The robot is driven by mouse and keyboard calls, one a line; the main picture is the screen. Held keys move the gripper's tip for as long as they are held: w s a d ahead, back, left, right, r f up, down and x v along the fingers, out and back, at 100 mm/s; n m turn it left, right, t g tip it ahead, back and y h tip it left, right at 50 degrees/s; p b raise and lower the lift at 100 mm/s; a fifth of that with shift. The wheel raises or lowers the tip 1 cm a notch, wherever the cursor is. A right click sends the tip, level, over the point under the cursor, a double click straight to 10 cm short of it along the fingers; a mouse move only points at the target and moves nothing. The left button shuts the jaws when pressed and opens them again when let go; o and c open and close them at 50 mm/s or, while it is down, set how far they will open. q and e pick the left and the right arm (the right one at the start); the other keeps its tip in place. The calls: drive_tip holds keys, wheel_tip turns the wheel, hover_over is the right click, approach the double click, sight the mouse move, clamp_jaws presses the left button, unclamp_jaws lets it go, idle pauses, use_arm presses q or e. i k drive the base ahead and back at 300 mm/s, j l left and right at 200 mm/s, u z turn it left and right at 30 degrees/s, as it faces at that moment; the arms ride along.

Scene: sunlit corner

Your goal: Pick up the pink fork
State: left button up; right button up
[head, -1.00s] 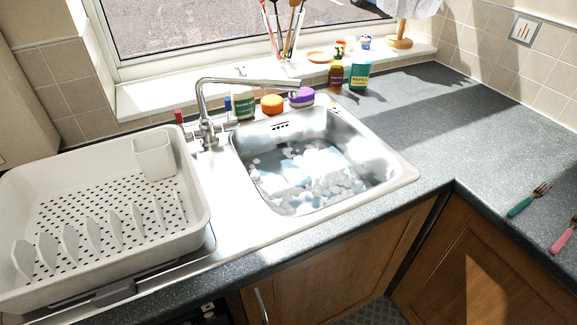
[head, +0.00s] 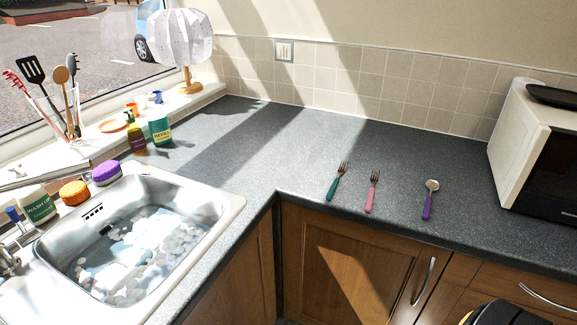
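The pink fork (head: 371,193) lies on the grey countertop (head: 300,148) near its front edge, with its metal tines pointing away toward the wall. A fork with a teal handle (head: 334,187) lies just left of it, apart from it. A spoon with a purple handle (head: 428,204) lies to its right.
The sink (head: 232,203) with sudsy water is at left. A white microwave (head: 507,125) stands at right. Bottles (head: 159,130) stand near the window sill. Wooden cabinets (head: 345,255) are below the counter. The counter behind the cutlery is clear.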

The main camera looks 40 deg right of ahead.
sight(370, 197)
drive_tip(key=z, duration=1.7)
